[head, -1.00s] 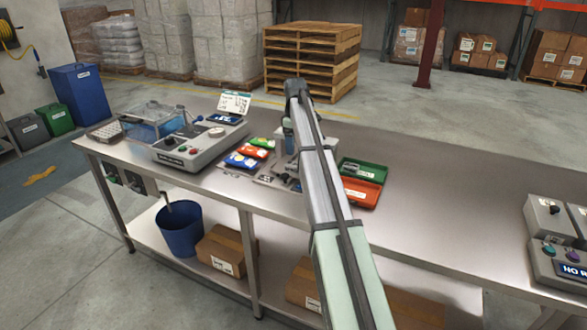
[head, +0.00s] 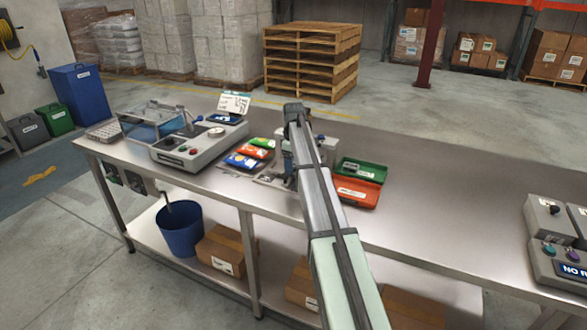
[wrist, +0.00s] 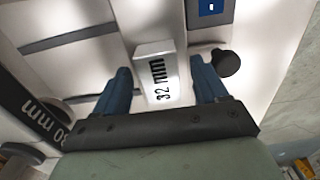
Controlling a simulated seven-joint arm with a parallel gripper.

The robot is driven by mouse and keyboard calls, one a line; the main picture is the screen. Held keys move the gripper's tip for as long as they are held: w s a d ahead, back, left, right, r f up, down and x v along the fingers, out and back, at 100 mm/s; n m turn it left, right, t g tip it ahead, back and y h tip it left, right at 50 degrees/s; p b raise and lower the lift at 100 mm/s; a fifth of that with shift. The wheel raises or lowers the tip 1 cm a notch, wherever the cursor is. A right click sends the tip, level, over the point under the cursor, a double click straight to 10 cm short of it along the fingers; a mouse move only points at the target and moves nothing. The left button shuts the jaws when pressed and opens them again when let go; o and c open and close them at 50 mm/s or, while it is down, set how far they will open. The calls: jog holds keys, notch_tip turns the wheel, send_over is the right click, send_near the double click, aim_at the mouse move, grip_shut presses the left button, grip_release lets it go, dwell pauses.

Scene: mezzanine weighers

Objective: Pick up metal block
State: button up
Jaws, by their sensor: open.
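A pale metal block (wrist: 155,62) marked "32 mm" shows in the middle of the wrist view. My gripper (wrist: 159,68) is open, with one blue finger on each side of the block. A gap shows between the block and each finger, so it is not clamped. In the head view my own arm hides the block and most of the gripper.
A dark part marked "30 mm" (wrist: 40,118) and a dark round knob (wrist: 226,62) are close to the fingers. On the steel bench (head: 440,200) are a green tray (head: 362,170), an orange tray (head: 355,192), colourful packets (head: 243,161) and a grey weigher (head: 200,148).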

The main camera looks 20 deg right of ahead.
jog(key=shift+c, duration=0.3)
jog(key=c, duration=1.2)
